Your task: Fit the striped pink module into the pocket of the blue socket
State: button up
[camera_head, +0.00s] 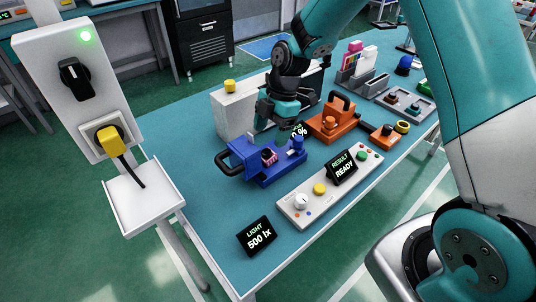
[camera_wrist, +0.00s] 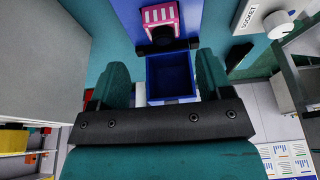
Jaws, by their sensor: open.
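The striped pink module (camera_head: 268,156) shows at the middle of the blue socket (camera_head: 241,155) in the head view. In the wrist view the pink-and-white module (camera_wrist: 160,16) is at the top, against a blue surface, with a dark round part just below it. An open blue pocket (camera_wrist: 170,82) lies below that, between my fingers in the picture. My gripper (camera_head: 280,118) is open and empty, pointing down behind the socket in the head view; its spread fingers also show in the wrist view (camera_wrist: 161,62). I cannot tell its exact height above the socket.
A white box (camera_head: 232,115) stands behind the socket. An orange fixture (camera_head: 333,122) is to the right.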

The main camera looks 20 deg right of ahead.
aim_at(267, 150)
jog(key=shift+d+p+x, duration=0.2)
jog(key=shift+p+x, duration=0.45)
jog(key=shift+x, duration=2.1)
jog(key=shift+s, duration=0.15)
jog(key=c, duration=1.1)
